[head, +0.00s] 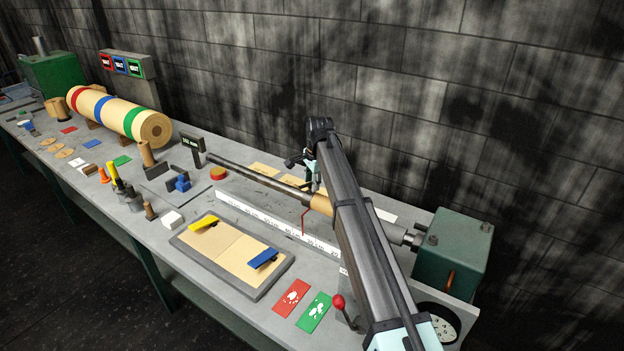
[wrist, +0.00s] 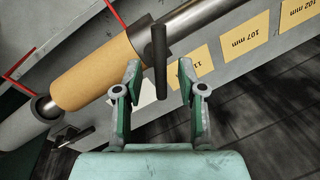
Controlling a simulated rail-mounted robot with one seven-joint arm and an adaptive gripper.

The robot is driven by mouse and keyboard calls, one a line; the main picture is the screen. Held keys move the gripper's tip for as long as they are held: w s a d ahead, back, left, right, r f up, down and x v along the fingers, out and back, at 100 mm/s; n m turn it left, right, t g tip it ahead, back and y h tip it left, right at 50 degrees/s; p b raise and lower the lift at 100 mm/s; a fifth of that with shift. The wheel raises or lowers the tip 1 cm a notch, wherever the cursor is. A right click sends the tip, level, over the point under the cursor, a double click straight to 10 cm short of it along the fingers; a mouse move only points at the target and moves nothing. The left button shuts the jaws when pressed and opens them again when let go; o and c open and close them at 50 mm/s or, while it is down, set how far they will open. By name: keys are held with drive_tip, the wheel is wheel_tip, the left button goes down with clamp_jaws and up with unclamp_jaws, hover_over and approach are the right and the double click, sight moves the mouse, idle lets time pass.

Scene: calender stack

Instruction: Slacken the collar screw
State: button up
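In the wrist view a dark collar (wrist: 138,25) sits on the steel shaft (wrist: 186,17), against the end of a tan core (wrist: 95,68). A dark bar-shaped screw handle (wrist: 159,62) stands out from the collar. My gripper (wrist: 159,75) is open, with a finger on each side of the handle. A gap shows between the handle and each finger. In the head view my gripper (head: 307,165) is over the shaft (head: 250,173), near the core (head: 321,204); the collar is largely hidden there by my arm.
Yellow cards marked in mm (wrist: 245,42) lie beyond the shaft. A red bent wire (head: 303,222) hangs by the core. A white ruler (head: 275,220) runs along the bench, and a green housing (head: 453,247) carries the shaft's right end. A tray (head: 222,243) lies in front.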

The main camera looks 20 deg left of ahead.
drive_tip(key=shift+f, duration=0.1)
clamp_jaws()
drive_tip(key=shift+n+b, duration=0.3)
